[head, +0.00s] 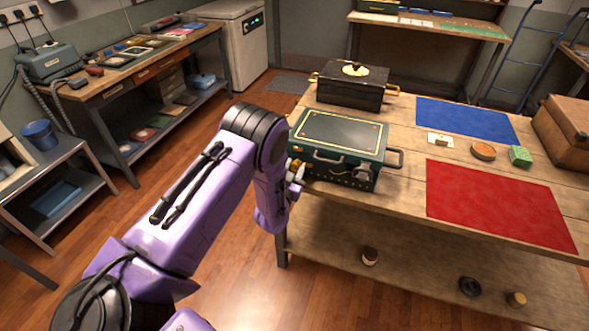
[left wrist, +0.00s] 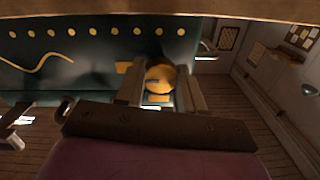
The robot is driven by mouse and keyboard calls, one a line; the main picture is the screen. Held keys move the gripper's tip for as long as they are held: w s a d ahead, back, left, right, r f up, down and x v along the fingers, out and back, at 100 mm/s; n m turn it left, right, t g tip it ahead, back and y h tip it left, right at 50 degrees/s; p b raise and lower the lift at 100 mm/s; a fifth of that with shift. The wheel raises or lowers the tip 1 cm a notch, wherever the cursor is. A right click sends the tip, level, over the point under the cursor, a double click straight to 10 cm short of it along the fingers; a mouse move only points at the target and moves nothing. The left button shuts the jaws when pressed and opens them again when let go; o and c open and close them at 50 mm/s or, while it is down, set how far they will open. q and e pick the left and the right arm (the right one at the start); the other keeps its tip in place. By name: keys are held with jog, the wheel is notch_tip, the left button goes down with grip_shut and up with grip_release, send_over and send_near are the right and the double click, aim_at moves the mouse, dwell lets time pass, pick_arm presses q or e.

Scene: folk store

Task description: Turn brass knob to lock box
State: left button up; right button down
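The green metal box (head: 338,138) with gold trim stands at the near left corner of the wooden workbench, its lid down. It has a metal handle on the front and another on the right side. In the left wrist view its dark green front (left wrist: 85,50) carries a row of brass studs. The round brass knob (left wrist: 160,78) sits low on this front, between the two fingers of my left gripper (left wrist: 161,88). The fingers fit closely on both sides of the knob. In the head view my left gripper (head: 296,174) is at the box's front left, partly hidden by my wrist.
Behind it stands a black box (head: 350,91) with brass handles. A blue mat (head: 465,117), a red mat (head: 490,205), a round tin (head: 483,151), a green block (head: 520,156) and a brown case (head: 565,132) lie to the right. The bench's lower shelf (head: 420,255) holds small items.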

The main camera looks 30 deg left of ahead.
pick_arm(q)
jog(key=shift+n, duration=0.4)
jog(key=n+b, duration=0.1)
jog(key=n, duration=0.1)
jog(key=shift+n, duration=0.4)
jog(key=n+b, duration=0.1)
jog(key=n, duration=0.4)
jog(key=shift+a+b, duration=0.1)
jog(key=shift+b, duration=0.25)
jog(key=n+b, duration=0.1)
jog(key=n, duration=0.4)
jog(key=shift+n+b, duration=0.3)
jog(key=shift+n+h+b, duration=0.3)
jog(key=shift+n+b, duration=0.2)
jog(key=shift+n, duration=1.1)
jog(key=o, duration=1)
jog(key=shift+o, duration=0.2)
